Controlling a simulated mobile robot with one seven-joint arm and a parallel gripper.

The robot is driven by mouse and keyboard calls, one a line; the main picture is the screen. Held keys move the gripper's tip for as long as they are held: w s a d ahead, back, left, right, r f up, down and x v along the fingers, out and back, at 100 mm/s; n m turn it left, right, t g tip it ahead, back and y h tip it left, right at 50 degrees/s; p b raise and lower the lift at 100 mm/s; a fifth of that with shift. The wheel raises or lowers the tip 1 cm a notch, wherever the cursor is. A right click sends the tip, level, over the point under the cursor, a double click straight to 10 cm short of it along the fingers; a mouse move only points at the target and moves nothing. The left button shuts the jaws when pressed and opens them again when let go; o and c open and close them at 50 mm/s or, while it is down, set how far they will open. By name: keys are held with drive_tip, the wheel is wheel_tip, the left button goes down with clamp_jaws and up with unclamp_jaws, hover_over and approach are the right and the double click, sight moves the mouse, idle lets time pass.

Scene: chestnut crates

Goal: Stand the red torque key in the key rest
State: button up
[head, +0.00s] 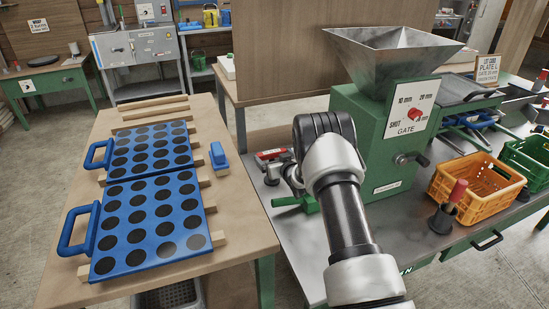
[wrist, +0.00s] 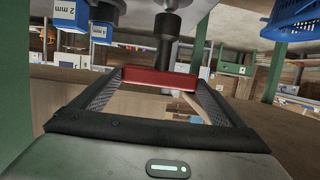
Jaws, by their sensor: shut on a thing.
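The red torque key shows in the wrist view as a red bar handle (wrist: 160,78) between the fingertips of my gripper (wrist: 158,72). A dark shaft runs from the handle toward the top of that view and meets a grey round part. In the head view the red handle (head: 271,155) shows beside my wrist, over the left end of the metal bench, with a grey and dark shaft below it. My gripper is shut on the handle and is partly hidden by my arm. I cannot clearly pick out the key rest; a green part (head: 299,203) lies just below the key.
A green machine with a steel hopper (head: 390,60) stands right of my arm. A red-handled black tool (head: 450,205) stands near an orange crate (head: 466,204). Left, a wooden table (head: 240,222) carries blue perforated trays (head: 152,260) and a blue brush (head: 218,155).

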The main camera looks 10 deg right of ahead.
drive_tip(key=shift+f, duration=0.15)
drive_tip(key=shift+f, duration=1.25)
drive_tip(key=o, duration=1.1)
